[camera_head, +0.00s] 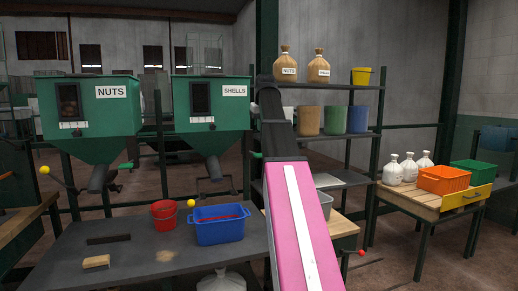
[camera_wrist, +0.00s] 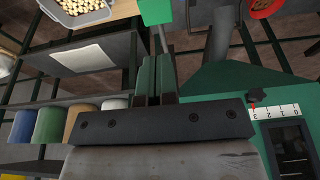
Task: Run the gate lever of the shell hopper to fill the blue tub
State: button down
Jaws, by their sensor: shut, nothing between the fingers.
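The green shell hopper (camera_head: 210,104), labelled SHELLS, stands left of my raised arm, its grey spout (camera_head: 214,168) pointing down. A green block (camera_head: 257,155), apparently the gate lever's handle, sticks out on its right; it also shows at the top of the wrist view (camera_wrist: 156,10). My gripper (camera_wrist: 157,60) is shut and empty, its fingertips just short of the block in the picture; I cannot tell whether they touch.
The nuts hopper (camera_head: 91,107) hangs to the left. A red bucket (camera_head: 163,215) stands beside the tub, with a brush-like block (camera_head: 96,262) further left on the table (camera_head: 130,240). Shelves with bins (camera_head: 333,120) stand close on the right.

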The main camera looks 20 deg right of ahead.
aim_at(260, 154)
jog(key=r, duration=0.3)
jog(key=shift+d+r, duration=0.25)
jog(key=shift+d, duration=0.1)
jog(key=shift+w+f, duration=0.1)
jog(key=x, duration=0.9)
jog(key=s+x, duration=0.1)
jog(key=x, duration=0.3)
jog(key=shift+w+f, duration=0.1)
jog(key=shift+f, duration=0.35)
jog(key=shift+f, duration=0.1)
